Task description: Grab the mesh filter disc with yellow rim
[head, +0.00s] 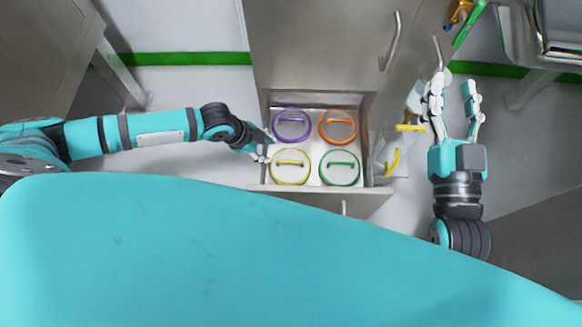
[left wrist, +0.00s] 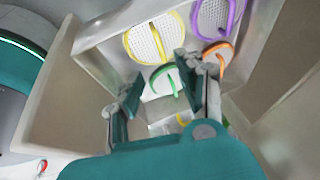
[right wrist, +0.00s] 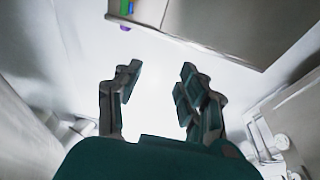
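The yellow-rimmed mesh filter disc (head: 290,167) lies in the front left of an open drawer (head: 318,116). In the left wrist view the yellow disc (left wrist: 150,42) shows white mesh and a yellow bar handle, just beyond my fingertips. My left gripper (head: 264,152) is at the drawer's left edge, beside the yellow disc, and is not holding it. In the left wrist view my left gripper (left wrist: 158,68) is open and empty. My right gripper (head: 453,86) is open and empty, to the right of the drawer. The right wrist view also shows it (right wrist: 160,68) open.
Purple (head: 291,126), orange (head: 338,127) and green (head: 340,168) rimmed discs share the drawer. A clear container with yellow parts (head: 390,160) is right of the drawer. The steel cabinet front (head: 320,45) rises behind. Floor left of the drawer (head: 200,90) is clear.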

